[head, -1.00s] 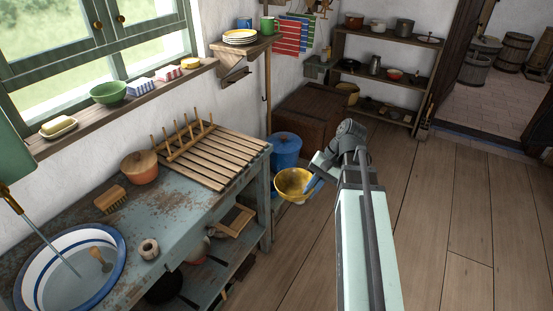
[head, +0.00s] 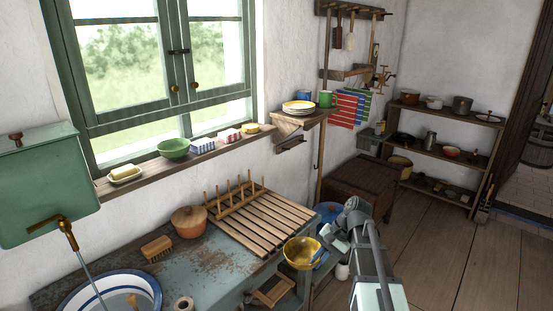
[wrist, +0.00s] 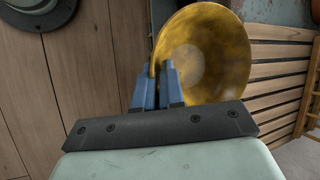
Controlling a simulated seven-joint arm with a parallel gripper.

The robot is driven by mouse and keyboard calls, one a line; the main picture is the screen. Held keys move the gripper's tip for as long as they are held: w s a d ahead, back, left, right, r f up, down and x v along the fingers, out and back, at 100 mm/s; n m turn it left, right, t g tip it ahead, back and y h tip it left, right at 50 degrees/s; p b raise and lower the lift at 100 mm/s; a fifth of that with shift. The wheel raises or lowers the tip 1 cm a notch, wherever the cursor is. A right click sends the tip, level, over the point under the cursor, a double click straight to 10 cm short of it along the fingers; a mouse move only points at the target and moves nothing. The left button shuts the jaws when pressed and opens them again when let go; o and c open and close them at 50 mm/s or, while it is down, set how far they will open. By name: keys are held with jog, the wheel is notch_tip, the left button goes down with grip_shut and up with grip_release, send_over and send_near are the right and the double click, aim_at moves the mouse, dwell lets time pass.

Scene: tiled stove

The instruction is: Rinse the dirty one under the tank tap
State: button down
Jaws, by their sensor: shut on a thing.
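My gripper (head: 318,257) is shut on the rim of a yellow bowl (head: 302,249), just off the right end of the counter. In the wrist view, the blue fingers (wrist: 166,85) pinch the left side of the bowl (wrist: 208,50). Its inside is mottled with brown smears and a greyish patch. The green tank (head: 45,185) hangs at the far left, with a brass tap (head: 68,232). A thin pale stream (head: 88,270) runs from the tap into a white basin with a blue rim (head: 68,293).
A wooden slatted rack (head: 265,222) with pegs lies on the counter between bowl and basin. A lidded orange pot (head: 188,224), a brush (head: 157,248) and a small roll (head: 183,304) also stand there. A green bowl (head: 173,148) and dishes line the windowsill.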

jog(key=s+a+r+n+g, duration=0.1)
jog(key=s+a+n, duration=0.2)
jog(key=a, duration=0.9)
jog(key=s+a+r+n, duration=0.1)
jog(key=s+a+n, duration=0.15)
jog(key=a, duration=0.85)
jog(key=s+a+r+n, duration=0.2)
jog(key=s+a, duration=0.7)
jog(key=a, duration=0.2)
jog(key=s+a+r+n+y, duration=0.1)
jog(key=s+a+r+n, duration=0.1)
jog(key=s+a, duration=0.6)
jog(key=a+n, duration=0.1)
jog(key=a, duration=0.2)
jog(key=shift+s+r, duration=0.25)
jog(key=shift+s, duration=0.1)
jog(key=w+a+f, duration=0.2)
jog(key=w+a, duration=0.7)
jog(key=a, duration=0.1)
jog(key=shift+a+f, duration=0.4)
